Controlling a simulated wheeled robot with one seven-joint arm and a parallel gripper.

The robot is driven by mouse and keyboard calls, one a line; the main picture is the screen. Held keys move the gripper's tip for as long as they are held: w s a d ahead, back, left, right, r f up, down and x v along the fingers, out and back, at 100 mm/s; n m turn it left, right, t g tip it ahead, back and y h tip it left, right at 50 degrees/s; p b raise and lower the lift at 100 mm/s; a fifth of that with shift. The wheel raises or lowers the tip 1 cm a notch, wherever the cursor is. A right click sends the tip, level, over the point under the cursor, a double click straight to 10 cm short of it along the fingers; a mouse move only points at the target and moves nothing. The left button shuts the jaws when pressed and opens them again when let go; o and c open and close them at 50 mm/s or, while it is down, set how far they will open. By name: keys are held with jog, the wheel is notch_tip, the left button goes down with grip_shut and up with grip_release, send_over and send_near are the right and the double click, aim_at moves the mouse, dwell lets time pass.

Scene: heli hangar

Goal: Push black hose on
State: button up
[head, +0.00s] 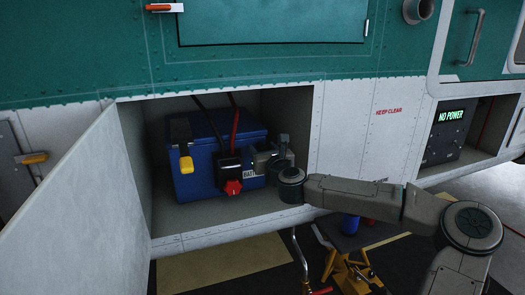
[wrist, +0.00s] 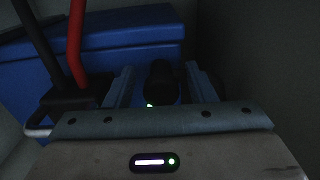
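My gripper (head: 272,158) reaches into the open compartment, at the right front of the blue battery box. In the wrist view its two fingers (wrist: 161,88) stand apart, with a dark round hose-like end (wrist: 162,78) between them. A narrow gap shows at its left; contact on the right is unclear. I cannot tell for sure that it is the black hose. The blue box (head: 195,180) carries a black connector block with a red knob (head: 233,187). A black cable (head: 208,115) and a red cable (head: 234,125) rise from the block.
A yellow stand (head: 350,270) is below.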

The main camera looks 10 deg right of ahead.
jog(key=s+d, duration=0.2)
jog(key=s, duration=1.1)
jog(key=shift+s+d, duration=0.3)
jog(key=shift+d, duration=0.05)
